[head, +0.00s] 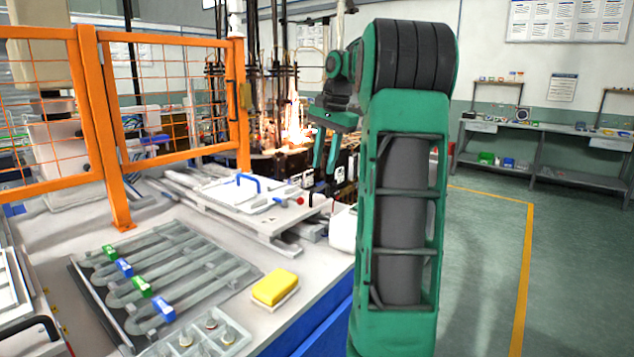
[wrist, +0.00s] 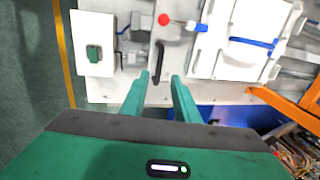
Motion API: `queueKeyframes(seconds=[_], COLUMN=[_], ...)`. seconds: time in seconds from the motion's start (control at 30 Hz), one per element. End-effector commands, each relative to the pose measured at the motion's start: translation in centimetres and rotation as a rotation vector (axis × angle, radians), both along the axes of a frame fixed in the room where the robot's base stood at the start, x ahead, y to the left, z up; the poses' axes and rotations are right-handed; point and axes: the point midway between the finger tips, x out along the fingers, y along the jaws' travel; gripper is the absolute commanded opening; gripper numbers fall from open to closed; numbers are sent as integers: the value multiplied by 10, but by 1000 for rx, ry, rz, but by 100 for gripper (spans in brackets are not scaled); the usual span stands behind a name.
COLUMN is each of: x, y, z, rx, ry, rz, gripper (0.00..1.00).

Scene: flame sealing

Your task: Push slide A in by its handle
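My gripper (head: 325,152) points down over the far right edge of the bench, its two green fingers apart and empty. In the wrist view, a black bar handle (wrist: 158,61) stands just beyond and between the fingertips (wrist: 160,77), with no visible contact. A red ball knob (wrist: 164,19) is above it in that view. The red knob also shows in the head view (head: 300,200). No label for slide A is legible, so I cannot tell for certain which part is slide A.
A white plate with a blue handle (head: 248,181) lies left of my gripper. An orange mesh fence (head: 118,200) stands behind. Sparks (head: 297,130) glow behind the gripper.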

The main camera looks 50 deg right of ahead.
Motion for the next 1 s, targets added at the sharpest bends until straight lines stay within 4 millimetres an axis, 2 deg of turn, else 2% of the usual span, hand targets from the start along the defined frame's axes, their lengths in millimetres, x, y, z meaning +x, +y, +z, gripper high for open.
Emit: queueKeyframes(seconds=[0.4, 0.57, 0.83, 0.87, 0.97, 1.0], x=[10, 11, 12, 12, 12, 12], y=[2, 1, 1, 2, 2, 2], z=[-52, -59, -60, -60, -60, -60], rx=[1, 0, -1, 0, 0, 0], ry=[1, 1, 0, 0, 0, 0], rz=[1, 1, 1, 1, 2, 2], gripper=[28, 28, 28, 23, 0, 0])
